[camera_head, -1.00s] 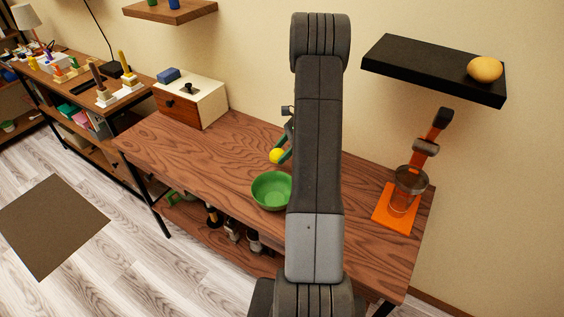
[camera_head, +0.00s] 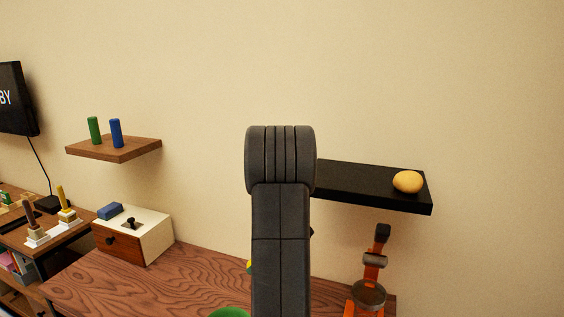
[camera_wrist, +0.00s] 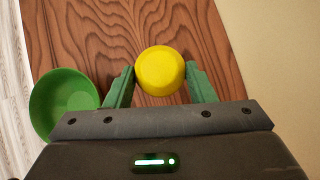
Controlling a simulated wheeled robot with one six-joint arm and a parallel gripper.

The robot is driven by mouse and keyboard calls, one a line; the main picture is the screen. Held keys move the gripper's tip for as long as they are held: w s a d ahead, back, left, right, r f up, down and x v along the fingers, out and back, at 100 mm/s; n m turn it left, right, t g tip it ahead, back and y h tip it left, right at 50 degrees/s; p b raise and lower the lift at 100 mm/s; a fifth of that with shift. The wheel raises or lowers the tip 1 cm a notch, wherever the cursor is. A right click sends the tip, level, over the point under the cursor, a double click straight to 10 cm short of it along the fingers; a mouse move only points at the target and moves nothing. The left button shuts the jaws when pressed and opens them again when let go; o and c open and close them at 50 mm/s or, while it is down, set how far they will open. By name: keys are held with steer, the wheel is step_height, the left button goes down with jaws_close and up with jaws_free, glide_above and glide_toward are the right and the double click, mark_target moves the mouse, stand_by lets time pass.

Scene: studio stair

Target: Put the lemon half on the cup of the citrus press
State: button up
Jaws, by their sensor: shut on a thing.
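The yellow lemon half (camera_wrist: 160,72) sits between the two green fingers of my gripper (camera_wrist: 159,82) in the wrist view. My gripper is shut on it, and it is held over the brown wooden table. In the head view my arm hides the gripper and nearly all of the lemon half; only a yellow sliver (camera_head: 249,266) shows at the arm's left edge. The orange citrus press (camera_head: 375,261) stands at the table's right end in the head view, with its cup (camera_head: 369,293) low in the frame. The press is not in the wrist view.
A green bowl (camera_wrist: 64,100) is left of my gripper; its rim (camera_head: 229,312) shows in the head view. A black shelf (camera_head: 370,186) with a yellow-orange fruit (camera_head: 408,181) juts from the wall above the press. A drawer box (camera_head: 133,236) stands at the table's left.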

steer(key=d+r+m+t+h, duration=0.3)
steer(key=d+r+m+h, duration=0.1)
steer(key=d+m, duration=0.3)
steer(key=shift+m, duration=0.5)
